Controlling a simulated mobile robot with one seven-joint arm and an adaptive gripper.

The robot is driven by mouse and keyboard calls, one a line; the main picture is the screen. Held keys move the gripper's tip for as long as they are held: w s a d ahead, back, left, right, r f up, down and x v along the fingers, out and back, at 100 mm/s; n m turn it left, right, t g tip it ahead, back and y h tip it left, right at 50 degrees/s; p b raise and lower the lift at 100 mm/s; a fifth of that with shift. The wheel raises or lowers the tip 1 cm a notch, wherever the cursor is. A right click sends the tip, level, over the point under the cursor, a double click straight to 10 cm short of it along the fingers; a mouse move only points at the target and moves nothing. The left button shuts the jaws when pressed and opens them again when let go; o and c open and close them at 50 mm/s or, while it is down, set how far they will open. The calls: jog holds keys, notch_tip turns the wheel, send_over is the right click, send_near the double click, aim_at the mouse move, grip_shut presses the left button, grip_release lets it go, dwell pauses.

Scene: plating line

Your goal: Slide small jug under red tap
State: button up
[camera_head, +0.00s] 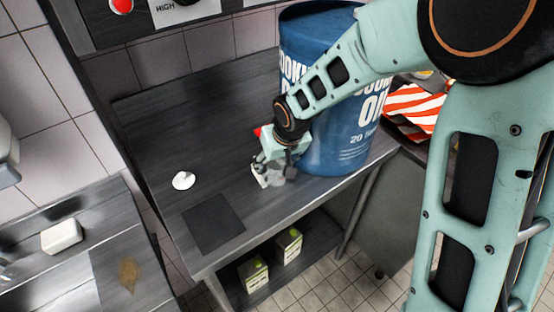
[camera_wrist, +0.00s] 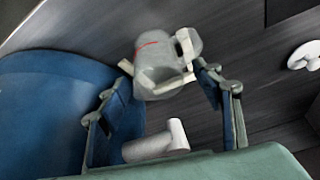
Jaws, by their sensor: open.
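A small grey jug (camera_wrist: 160,62) with a thin red mark and pale handle-like parts stands by the blue barrel in the wrist view. In the head view, a pale part of it (camera_head: 260,179) shows below my gripper (camera_head: 273,172). My gripper (camera_wrist: 165,85) is open, its two fingers on either side of the jug, with no clear grip on it. A short pale cylinder (camera_wrist: 158,143) lies between the fingers, near the barrel; I cannot tell if it is a tap. A small red spot (camera_head: 257,132) shows behind my gripper; I cannot tell what it belongs to.
The big blue cooking oil barrel (camera_head: 340,145) stands right beside my gripper. A white knob-like thing (camera_head: 183,180) and a dark square (camera_head: 213,223) are on the dark counter (camera_head: 160,130). Cartons (camera_head: 288,245) sit on the shelf below. The counter's left part is mostly free.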

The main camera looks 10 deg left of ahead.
jog(key=shift+c, duration=0.2)
jog(key=c, duration=1.3)
jog(key=shift+w+a, duration=0.1)
jog(key=shift+w+a, duration=0.6)
jog(key=shift+w, duration=0.1)
jog(key=shift+w+a, duration=0.5)
jog(key=o, duration=1.3)
